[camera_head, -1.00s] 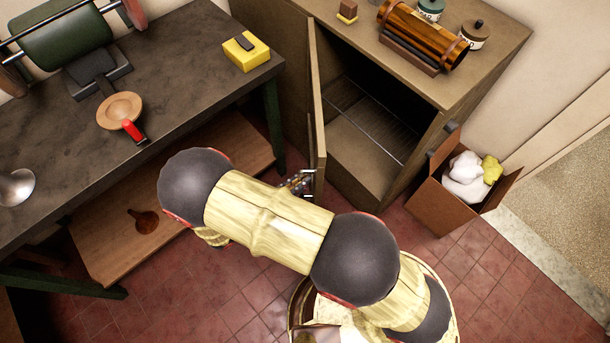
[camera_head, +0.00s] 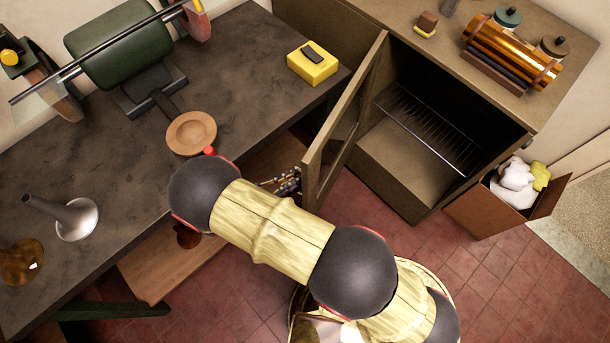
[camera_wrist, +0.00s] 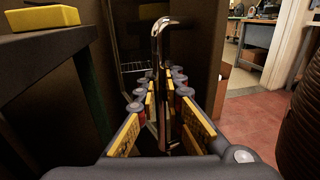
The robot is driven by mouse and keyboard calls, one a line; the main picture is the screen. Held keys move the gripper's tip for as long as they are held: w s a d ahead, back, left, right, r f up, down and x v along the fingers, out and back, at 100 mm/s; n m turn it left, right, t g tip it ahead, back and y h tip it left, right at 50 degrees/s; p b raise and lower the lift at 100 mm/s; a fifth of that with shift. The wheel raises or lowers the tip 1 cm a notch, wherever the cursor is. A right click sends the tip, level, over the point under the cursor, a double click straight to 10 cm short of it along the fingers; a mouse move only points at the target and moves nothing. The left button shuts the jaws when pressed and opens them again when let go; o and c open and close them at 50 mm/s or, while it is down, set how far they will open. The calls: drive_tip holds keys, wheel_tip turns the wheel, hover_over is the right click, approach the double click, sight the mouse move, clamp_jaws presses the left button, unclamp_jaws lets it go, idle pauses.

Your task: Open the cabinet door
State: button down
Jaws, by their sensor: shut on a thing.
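The cabinet (camera_head: 425,190) stands at the upper right with its front open, showing a dark inside and a wire rack (camera_head: 425,120). Its brown door (camera_head: 345,125), with a glazed panel, stands swung out to the left, hinged at the cabinet's left side. My gripper (camera_head: 287,182) is at the door's free edge, mostly hidden behind my arm in the head view. In the wrist view, my gripper (camera_wrist: 163,95) is shut on a shiny curved metal handle (camera_wrist: 164,40), which runs between the finger pads.
The dark workbench (camera_head: 120,200) is close left of the door, with a yellow block (camera_head: 313,66), a wooden dish (camera_head: 191,132) and a metal funnel (camera_head: 77,220) on it. An open cardboard box (camera_head: 485,212) stands right of the cabinet. Red tiled floor (camera_head: 370,205) is clear before the cabinet.

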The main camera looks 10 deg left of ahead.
drive_tip(key=shift+a, duration=0.25)
drive_tip(key=c, duration=2)
unclamp_jaws()
drive_tip(key=shift+o, duration=0.2)
drive_tip(key=v, duration=1.2)
